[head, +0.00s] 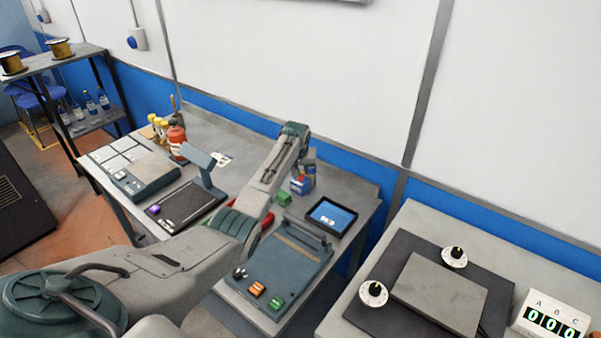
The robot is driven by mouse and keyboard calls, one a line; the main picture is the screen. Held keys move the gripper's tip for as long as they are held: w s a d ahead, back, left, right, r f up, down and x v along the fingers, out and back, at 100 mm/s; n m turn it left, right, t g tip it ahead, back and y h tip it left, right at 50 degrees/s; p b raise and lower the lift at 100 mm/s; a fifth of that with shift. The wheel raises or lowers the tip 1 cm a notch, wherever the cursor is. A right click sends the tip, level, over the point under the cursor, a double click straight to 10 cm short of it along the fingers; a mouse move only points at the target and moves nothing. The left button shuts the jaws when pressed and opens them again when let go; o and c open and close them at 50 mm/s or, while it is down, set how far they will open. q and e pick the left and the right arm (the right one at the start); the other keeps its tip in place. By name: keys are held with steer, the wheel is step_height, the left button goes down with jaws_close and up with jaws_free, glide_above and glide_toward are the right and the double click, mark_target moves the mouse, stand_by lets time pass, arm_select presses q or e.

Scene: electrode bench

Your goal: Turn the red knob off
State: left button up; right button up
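I cannot make out a clearly red knob. Two black knobs on white dials show at the right: one at the back (455,255) and one at the front left (374,292), beside a grey plate (440,293). A red object (262,220) is partly hidden behind my arm, and I cannot tell what it is. My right gripper is out of view.
A digit display (553,322) reading zeros stands at far right. A gap separates the two benches.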

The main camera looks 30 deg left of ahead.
mark_target(301, 177)
arm_select(q)
steer(key=shift+x, duration=1.9)
steer(key=shift+s, duration=0.1)
jaws_close()
